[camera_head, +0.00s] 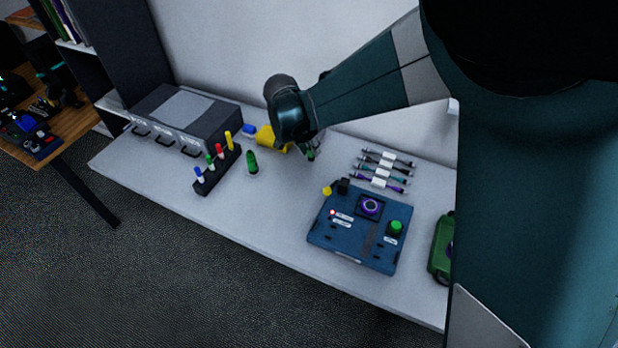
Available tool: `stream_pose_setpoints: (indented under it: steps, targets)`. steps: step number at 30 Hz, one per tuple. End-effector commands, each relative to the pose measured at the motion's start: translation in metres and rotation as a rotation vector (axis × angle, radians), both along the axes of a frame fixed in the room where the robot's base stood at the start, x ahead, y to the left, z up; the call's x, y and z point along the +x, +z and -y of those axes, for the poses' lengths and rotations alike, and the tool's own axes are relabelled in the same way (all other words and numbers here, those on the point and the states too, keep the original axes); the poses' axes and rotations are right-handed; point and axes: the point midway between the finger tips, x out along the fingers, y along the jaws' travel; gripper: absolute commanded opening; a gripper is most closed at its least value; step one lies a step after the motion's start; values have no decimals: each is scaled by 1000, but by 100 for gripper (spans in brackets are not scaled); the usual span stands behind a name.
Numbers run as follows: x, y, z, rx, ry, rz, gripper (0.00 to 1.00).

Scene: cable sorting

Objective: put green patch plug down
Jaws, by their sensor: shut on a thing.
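My gripper (313,145) is partly hidden behind my own arm above the back middle of the table. It is shut on a small green piece (310,155), which shows just below the fingers and looks like the green patch plug. The piece is close to the table top; I cannot tell whether it touches it.
The white table (275,215) has free room in front. A rack (218,171) of coloured handles, a green upright object (251,162) and a grey drawer box (185,118) are left. A blue device (345,239) and several bundled cables (381,171) are right.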

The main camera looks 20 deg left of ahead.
Motion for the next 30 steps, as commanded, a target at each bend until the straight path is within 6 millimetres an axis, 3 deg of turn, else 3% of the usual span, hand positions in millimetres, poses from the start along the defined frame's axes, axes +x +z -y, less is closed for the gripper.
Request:
stream_pose_setpoints:
  steps: [17, 30]
  targets:
    - [-4, -2, -6, 1, -5, 0, 4]
    - [-4, -53, -7, 1, -4, 0, 4]
